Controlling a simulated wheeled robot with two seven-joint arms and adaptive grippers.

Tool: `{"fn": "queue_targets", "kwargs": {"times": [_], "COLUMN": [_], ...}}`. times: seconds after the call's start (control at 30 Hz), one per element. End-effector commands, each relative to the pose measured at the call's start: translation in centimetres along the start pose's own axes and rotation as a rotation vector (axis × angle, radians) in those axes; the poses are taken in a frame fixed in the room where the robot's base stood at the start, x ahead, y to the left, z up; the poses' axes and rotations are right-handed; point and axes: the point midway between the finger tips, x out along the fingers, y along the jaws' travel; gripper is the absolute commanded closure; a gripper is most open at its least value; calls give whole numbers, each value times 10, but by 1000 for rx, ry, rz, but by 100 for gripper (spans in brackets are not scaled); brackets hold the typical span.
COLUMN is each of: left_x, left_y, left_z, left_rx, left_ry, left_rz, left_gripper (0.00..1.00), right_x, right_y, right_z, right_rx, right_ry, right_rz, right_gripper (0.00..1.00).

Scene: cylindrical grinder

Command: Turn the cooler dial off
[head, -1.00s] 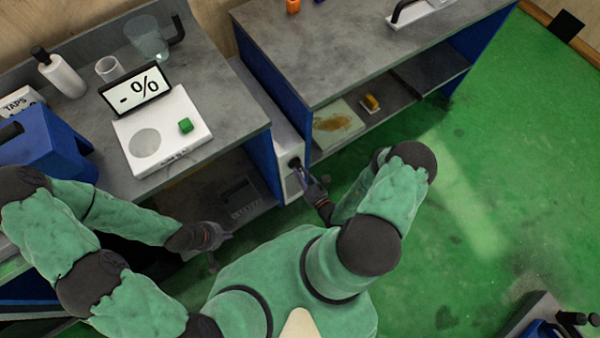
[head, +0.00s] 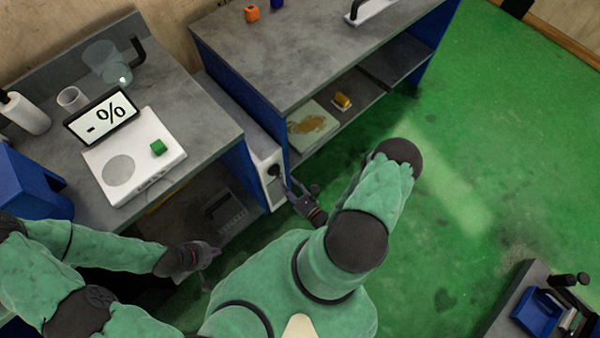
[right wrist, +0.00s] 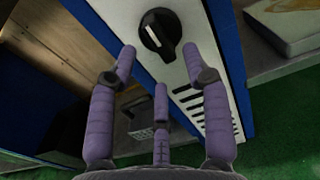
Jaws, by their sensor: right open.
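The cooler (head: 262,160) is a narrow white unit between the two blue-sided benches. Its black round dial (head: 274,170) is on the front face, near the top. My right gripper (head: 288,188) is in front of the cooler, close to the dial. In the right wrist view its fingers (right wrist: 155,60) are spread and empty, with the dial ahead, apart from the fingertips. My left gripper (head: 212,254) is low by the left bench; its jaws are too small to read.
The right bench (head: 270,50) has a shelf with a stained board (head: 311,124). Open green floor (head: 480,130) lies to the right.

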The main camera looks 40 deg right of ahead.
Motion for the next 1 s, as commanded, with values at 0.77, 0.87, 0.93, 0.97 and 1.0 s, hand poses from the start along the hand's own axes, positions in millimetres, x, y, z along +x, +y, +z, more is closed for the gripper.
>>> {"fn": "queue_targets", "kwargs": {"times": [0.77, 0.87, 0.93, 0.97, 1.0], "left_x": [0, 0, 0, 0, 0], "left_y": [0, 0, 0, 0, 0], "left_z": [0, 0, 0, 0, 0], "left_rx": [0, 0, 0, 0, 0], "left_ry": [0, 0, 0, 0, 0], "left_rz": [0, 0, 0, 0, 0], "left_gripper": [100, 100, 100, 100, 100], "right_x": [-81, -82, -82, -82, -82], "right_y": [1, 1, 1, 1, 1], "right_z": [0, 0, 0, 0, 0], "right_rx": [2, 2, 2, 2, 2], "right_ry": [2, 2, 2, 2, 2], "right_rz": [0, 1, 1, 1, 1], "right_gripper": [51, 51, 51, 51, 51]}}
